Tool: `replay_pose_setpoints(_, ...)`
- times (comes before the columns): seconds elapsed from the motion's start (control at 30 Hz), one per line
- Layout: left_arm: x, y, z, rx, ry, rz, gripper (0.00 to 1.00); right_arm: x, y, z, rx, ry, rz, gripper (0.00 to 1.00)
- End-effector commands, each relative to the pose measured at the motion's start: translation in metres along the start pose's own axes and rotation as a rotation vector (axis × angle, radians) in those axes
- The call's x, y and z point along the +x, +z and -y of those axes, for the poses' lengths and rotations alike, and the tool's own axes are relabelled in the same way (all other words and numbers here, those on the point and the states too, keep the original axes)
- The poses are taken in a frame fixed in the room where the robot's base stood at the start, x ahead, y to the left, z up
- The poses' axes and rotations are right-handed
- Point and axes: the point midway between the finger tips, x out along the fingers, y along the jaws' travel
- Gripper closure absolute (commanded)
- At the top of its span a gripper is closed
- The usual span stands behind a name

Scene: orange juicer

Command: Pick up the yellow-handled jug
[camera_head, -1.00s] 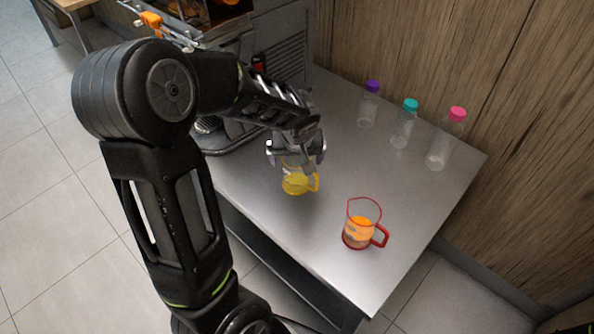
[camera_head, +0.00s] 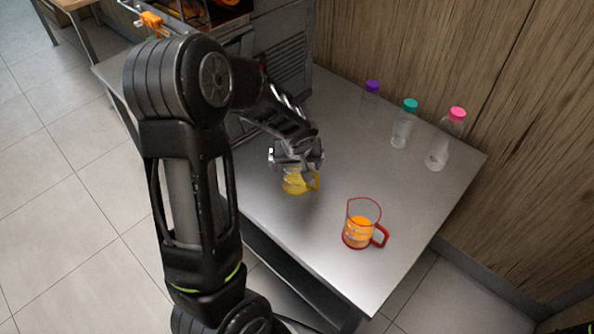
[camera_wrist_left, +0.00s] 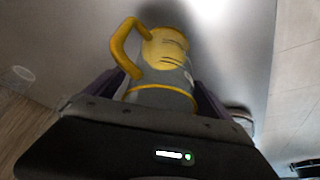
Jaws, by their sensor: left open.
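The yellow-handled jug (camera_head: 296,184) stands on the metal table, partly hidden under my left gripper (camera_head: 297,165) in the head view. In the left wrist view the jug (camera_wrist_left: 165,62) shows its yellow handle at the left. Its body lies between the two fingers of my left gripper (camera_wrist_left: 163,98), one finger at each side. The gripper is open, and I cannot tell whether either finger touches the jug. My right gripper is not in view.
A red-handled jug (camera_head: 361,226) with orange contents stands to the right, nearer the table's front edge. Three clear bottles with purple (camera_head: 371,87), teal (camera_head: 409,106) and pink (camera_head: 457,114) caps stand along the wall. The juicer (camera_head: 283,45) is behind my left arm. The metal table (camera_head: 395,195) is bare between jugs and bottles.

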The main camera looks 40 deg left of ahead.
Motion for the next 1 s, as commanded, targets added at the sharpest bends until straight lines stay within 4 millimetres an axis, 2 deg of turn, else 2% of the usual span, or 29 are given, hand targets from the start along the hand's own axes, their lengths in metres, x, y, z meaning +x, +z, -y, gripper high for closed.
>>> replay_pose_setpoints(0.2, -0.0002, 0.0001, -0.0001, 0.000, 0.000, 0.000, 0.08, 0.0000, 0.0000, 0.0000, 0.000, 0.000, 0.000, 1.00)
replay_pose_setpoints(1.0, -0.0002, 0.0001, -0.0002, 0.000, 0.000, 0.000, 0.73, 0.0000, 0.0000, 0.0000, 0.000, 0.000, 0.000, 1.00)
